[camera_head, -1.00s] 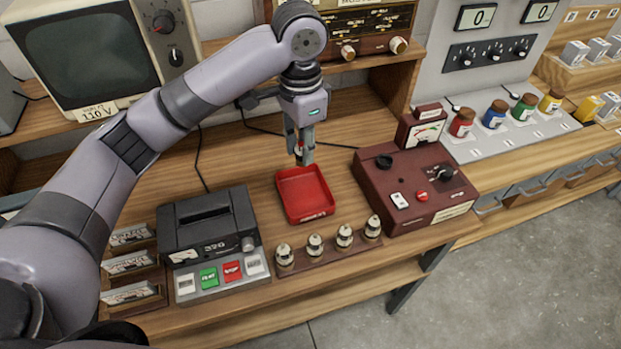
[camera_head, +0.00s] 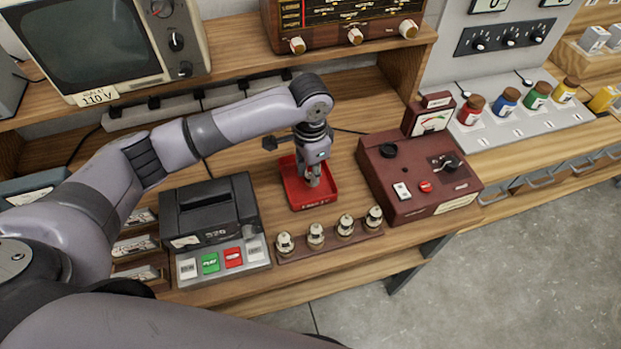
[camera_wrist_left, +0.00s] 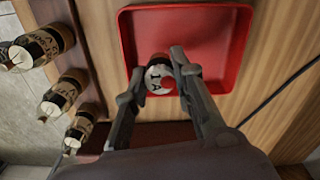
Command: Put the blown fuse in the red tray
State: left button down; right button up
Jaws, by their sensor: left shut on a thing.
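The red tray (camera_head: 294,188) lies on the bench between the black device and the maroon tester. My left gripper (camera_head: 312,180) points down over the tray. In the left wrist view the gripper (camera_wrist_left: 160,78) is shut on a small fuse (camera_wrist_left: 157,80) with a dark body and a white end marked "1 A" with a red dot. The fuse shows against the inside of the tray (camera_wrist_left: 220,40), towards its lower edge in that view. I cannot tell whether the fuse touches the tray floor. In the head view the fuse is hidden by the gripper. My right gripper is not in view.
A rack of several tubes (camera_head: 330,240) stands just in front of the tray. The black device with coloured keys (camera_head: 212,215) is at left, the maroon tester (camera_head: 418,175) at right. A radio (camera_head: 345,20) and a monitor (camera_head: 85,45) stand on the shelf behind.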

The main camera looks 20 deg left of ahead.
pick_arm(q)
notch_tip(320, 180, down, 4)
jog(key=shift+s+r, duration=0.1)
jog(key=shift+r, duration=0.1)
jog(key=shift+f+p, duration=0.25)
jog(key=shift+p, duration=0.05)
jog(key=shift+f, duration=0.1)
jog(key=c, duration=1.4)
grip_release()
jog(key=shift+o, duration=0.2)
notch_tip(320, 180, up, 12)
jog(key=shift+r+b, duration=0.1)
jog(key=shift+b, duration=1.15)
